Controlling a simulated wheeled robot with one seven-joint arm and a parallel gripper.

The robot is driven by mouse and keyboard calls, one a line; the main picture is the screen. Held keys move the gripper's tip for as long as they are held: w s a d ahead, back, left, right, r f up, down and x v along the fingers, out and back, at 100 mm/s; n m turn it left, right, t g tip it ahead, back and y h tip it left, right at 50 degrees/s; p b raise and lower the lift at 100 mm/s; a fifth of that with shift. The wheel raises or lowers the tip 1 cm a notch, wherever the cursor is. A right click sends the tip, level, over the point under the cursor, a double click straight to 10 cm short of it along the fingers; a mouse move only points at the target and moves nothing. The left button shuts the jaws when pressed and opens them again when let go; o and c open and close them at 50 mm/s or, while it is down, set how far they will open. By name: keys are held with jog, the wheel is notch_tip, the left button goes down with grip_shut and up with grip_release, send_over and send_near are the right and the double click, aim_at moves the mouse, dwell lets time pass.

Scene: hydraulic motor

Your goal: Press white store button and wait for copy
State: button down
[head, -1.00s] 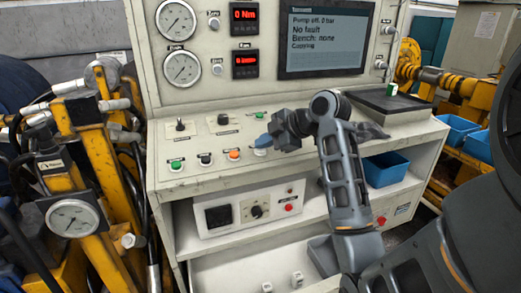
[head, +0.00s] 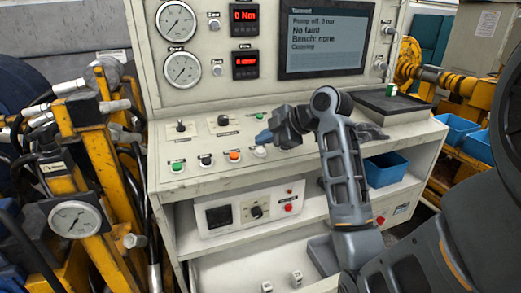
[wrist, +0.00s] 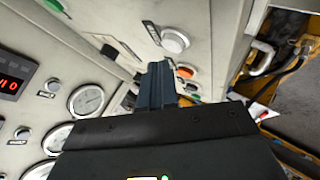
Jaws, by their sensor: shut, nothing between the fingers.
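The white button (head: 260,152) is at the right end of the lower row of buttons on the bench's sloped panel. It shows uncovered in the head view, and a large white round button (wrist: 174,41) shows in the wrist view. My gripper (head: 264,137) is shut and empty. Its blue-grey fingertips are just above the white button in the picture and appear apart from it. In the wrist view the closed fingers (wrist: 157,85) are beside the button.
Green (head: 178,167), black (head: 206,160) and orange (head: 234,156) buttons sit left of the white one. Rotary switches (head: 223,120) are behind them. A black tray (head: 392,105) lies to the right. Yellow equipment with a gauge (head: 75,218) stands at left.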

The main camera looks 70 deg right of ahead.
jog(key=r+p, duration=0.2)
jog(key=r, duration=0.1)
jog(key=r+p, duration=0.1)
jog(key=shift+s+a+r, duration=0.25)
jog(key=shift+r, duration=0.15)
dwell(0.8)
